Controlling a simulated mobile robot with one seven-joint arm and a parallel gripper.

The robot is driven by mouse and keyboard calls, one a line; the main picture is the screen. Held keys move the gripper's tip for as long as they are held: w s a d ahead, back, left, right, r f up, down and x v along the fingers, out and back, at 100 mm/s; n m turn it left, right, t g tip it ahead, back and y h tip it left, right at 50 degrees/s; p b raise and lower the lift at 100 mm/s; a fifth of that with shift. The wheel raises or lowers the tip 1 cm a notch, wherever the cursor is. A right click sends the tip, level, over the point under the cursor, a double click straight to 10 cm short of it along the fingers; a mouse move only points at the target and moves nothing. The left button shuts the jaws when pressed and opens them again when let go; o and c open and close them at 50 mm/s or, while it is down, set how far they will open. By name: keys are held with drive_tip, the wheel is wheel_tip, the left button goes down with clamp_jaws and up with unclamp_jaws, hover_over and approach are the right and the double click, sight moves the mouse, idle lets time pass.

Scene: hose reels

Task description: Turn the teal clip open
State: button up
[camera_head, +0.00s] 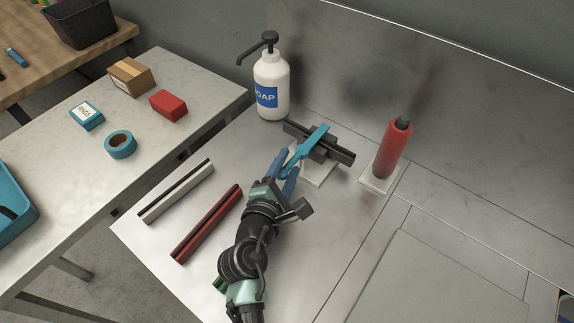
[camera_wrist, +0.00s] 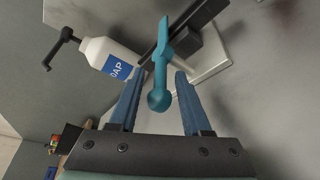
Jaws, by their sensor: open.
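The teal clip (camera_head: 306,150) is a long lever on a dark bar mount (camera_head: 341,152) that stands on a white base plate (camera_head: 318,175). In the wrist view the clip (camera_wrist: 161,70) reaches toward me and ends in a rounded knob. My gripper (camera_head: 285,160) is at the clip's near end. In the wrist view my gripper's (camera_wrist: 156,85) two blue fingers are open, with the knob between them and a gap on each side. I see no contact. The far part of the mount is partly hidden behind the clip.
A white soap bottle (camera_head: 270,88) stands behind left of the mount. A red cylinder (camera_head: 392,150) on a white plate stands to the right. A white-and-black bar (camera_head: 177,190) and a red-and-black bar (camera_head: 207,223) lie left of my arm. The front right counter is clear.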

clamp_jaws()
idle(1.4)
